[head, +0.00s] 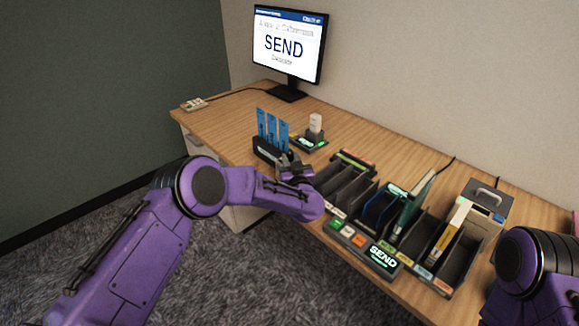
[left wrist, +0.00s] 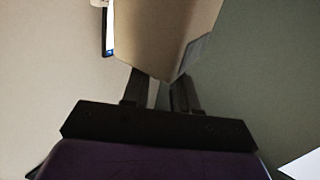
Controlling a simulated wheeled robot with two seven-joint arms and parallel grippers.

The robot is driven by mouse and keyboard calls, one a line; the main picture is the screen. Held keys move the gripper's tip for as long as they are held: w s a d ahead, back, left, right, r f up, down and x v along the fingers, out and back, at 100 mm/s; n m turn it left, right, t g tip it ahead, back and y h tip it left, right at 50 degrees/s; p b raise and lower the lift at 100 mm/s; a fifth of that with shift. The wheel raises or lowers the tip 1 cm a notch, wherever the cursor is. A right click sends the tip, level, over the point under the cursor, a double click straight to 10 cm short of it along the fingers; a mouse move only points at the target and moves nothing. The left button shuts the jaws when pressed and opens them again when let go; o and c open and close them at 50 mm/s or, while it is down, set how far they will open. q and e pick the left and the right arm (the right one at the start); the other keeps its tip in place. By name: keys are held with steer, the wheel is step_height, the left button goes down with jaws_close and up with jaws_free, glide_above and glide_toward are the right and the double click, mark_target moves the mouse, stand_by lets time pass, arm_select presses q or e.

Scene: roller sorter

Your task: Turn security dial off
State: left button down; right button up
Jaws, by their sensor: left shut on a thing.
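My left gripper (head: 291,166) is at the desk, right beside the black holder (head: 268,151) with upright blue cards. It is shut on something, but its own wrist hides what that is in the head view. No dial is clearly recognisable. A small dark base (head: 310,143) with a green-lit display and a white upright piece stands just behind the gripper. My right arm shows at the lower right, but its gripper is out of view.
A black rack (head: 455,262) with several slots stands to the right, with a lit SEND panel (head: 366,247) at its front. A monitor (head: 289,46) reading SEND stands at the back. A small white box (head: 194,104) lies at the desk's far left. Bare wood (head: 222,125) lies left of the cards.

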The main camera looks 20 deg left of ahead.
arm_select(q)
steer(key=shift+w+d+n+g+y+b, duration=0.1)
steer(key=shift+d+n+g+y+b, duration=0.1)
steer(key=shift+n+g+y+b, duration=1)
steer(key=shift+t+y, duration=0.3)
steer(key=c, duration=0.9)
jaws_free()
steer(key=shift+o, duration=0.2)
steer(key=b+v, duration=0.1)
steer(key=v, duration=0.9)
steer(key=shift+s+d, duration=0.15)
steer(key=shift+s, duration=0.05)
